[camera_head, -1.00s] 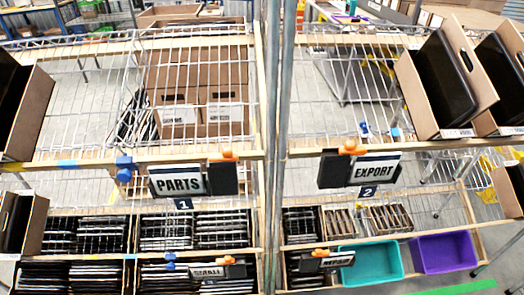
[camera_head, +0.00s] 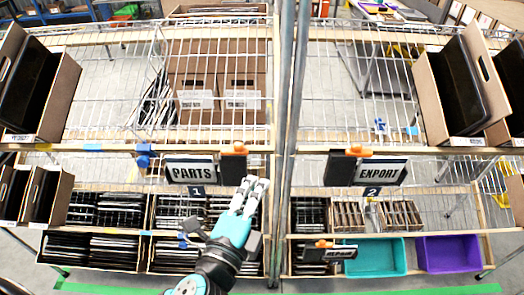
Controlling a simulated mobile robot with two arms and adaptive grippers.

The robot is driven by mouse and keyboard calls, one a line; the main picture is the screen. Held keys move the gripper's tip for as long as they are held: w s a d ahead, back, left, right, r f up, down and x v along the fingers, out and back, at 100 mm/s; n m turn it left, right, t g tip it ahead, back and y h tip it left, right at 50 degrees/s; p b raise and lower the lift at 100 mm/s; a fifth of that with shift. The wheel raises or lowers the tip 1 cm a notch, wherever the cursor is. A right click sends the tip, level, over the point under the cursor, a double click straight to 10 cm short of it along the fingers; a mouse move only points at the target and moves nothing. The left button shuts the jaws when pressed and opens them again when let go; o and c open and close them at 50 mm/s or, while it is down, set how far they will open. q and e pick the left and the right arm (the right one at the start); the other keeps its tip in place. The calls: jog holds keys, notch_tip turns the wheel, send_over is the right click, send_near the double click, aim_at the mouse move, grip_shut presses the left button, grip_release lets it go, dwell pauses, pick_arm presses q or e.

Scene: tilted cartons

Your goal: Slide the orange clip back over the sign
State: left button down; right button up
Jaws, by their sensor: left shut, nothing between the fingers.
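A PARTS sign (camera_head: 190,170) hangs on the front rail of the left shelf. An orange clip (camera_head: 236,149) sits atop the black plate (camera_head: 233,168) at its right end, beside the white lettered face. On the right shelf, an EXPORT sign (camera_head: 380,171) has a black plate (camera_head: 340,168) at its left, with an orange clip (camera_head: 358,151) near the join. A lower REPAIR sign (camera_head: 340,253) also carries an orange clip (camera_head: 322,244). My left gripper (camera_head: 254,183) is shut and empty, pointing up just below the PARTS plate's right side. My right gripper is out of view.
Metal uprights (camera_head: 285,120) stand between the shelves, just right of my gripper. A blue clamp (camera_head: 145,155) is left of PARTS. Tilted cartons (camera_head: 447,95) stand upper right. Teal (camera_head: 375,257) and purple (camera_head: 450,252) bins sit lower right. My arm covers part of the lower left shelf.

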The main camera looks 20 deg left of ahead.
aim_at(234, 149)
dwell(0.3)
pick_arm(q)
jog(key=w+p, duration=0.4)
jog(key=w, duration=0.6)
jog(key=a, duration=0.1)
jog(key=s+a+p, duration=0.1)
jog(key=a, duration=0.1)
jog(key=shift+s+a, duration=0.1)
jog(key=shift+a, duration=0.15)
jog(key=shift+d, duration=0.1)
